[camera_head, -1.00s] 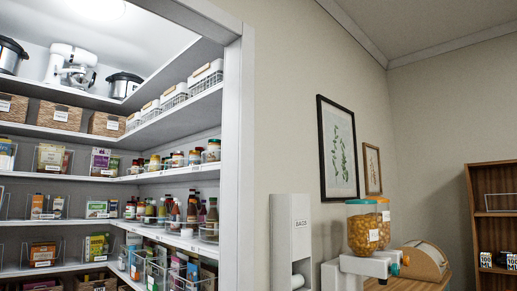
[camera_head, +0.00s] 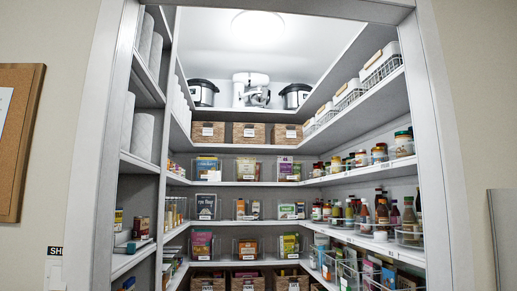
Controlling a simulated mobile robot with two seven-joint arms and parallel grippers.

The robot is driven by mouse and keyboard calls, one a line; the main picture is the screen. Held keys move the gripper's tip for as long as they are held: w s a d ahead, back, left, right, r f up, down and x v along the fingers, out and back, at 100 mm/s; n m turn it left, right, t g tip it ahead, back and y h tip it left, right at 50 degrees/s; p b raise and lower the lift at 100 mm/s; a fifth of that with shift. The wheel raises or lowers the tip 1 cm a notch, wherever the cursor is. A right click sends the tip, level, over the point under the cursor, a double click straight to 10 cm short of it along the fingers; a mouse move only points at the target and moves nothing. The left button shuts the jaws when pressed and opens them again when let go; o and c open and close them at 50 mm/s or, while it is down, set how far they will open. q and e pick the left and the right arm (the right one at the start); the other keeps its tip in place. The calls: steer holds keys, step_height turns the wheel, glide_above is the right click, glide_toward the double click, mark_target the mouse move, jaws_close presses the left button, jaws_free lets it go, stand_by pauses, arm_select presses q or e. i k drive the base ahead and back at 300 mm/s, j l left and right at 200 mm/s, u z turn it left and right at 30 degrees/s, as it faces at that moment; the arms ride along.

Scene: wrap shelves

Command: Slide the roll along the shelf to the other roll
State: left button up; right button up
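Pale grey-white upright rolls stand on the left side shelves of the pantry. On the upper left shelf (camera_head: 146,84) one roll (camera_head: 146,36) stands nearer the doorway and another roll (camera_head: 156,55) stands just behind it. On the shelf below (camera_head: 138,163) there is a near roll (camera_head: 127,122) and a second roll (camera_head: 144,137) beside it. The view is oblique, so I cannot tell whether the rolls in each pair touch. Which roll the task means is not clear. Neither of my grippers is in view.
The white door frame (camera_head: 88,150) partly hides the left shelves. A lower left shelf (camera_head: 132,260) holds small boxes and jars. Back shelves carry baskets (camera_head: 208,132), packets and pots (camera_head: 203,92). Right shelves hold jars and bottles (camera_head: 382,212). A corkboard (camera_head: 22,140) hangs outside on the left.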

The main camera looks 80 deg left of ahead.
mark_target(143, 126)
steer(key=u, duration=3.45)
steer(key=i+l+u, duration=0.1)
steer(key=u, duration=0.95)
steer(key=l+u, duration=0.6)
steer(key=l, duration=0.15)
steer(key=l+u, duration=0.25)
steer(key=l, duration=0.5)
steer(key=k+l+u, duration=0.15)
steer(key=l+u, duration=0.15)
steer(key=l, duration=0.45)
